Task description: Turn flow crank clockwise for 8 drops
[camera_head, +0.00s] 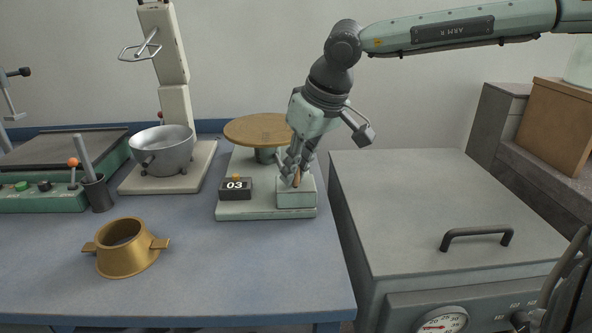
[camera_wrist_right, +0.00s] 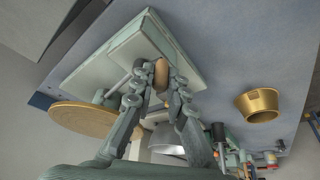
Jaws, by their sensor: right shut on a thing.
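The flow crank's brown handle (camera_head: 297,181) stands at the right of a pale green base (camera_head: 265,211). My right gripper (camera_head: 294,176) comes down from above and is shut on the handle, with its fingers hiding part of it. In the right wrist view, the handle (camera_wrist_right: 161,73) sits between the fingertips of the right gripper (camera_wrist_right: 158,84). A small dark counter (camera_head: 236,188) on the same base reads 03. A round wooden disc (camera_head: 257,129) stands behind it on the device. My left gripper is not in view.
A brass funnel-like cup (camera_head: 124,256) stands at the front left of the blue bench. A metal bowl (camera_head: 163,152) sits on a stand at the back left. A grey lidded box (camera_head: 430,210) with a handle stands close at the right. The bench front centre is clear.

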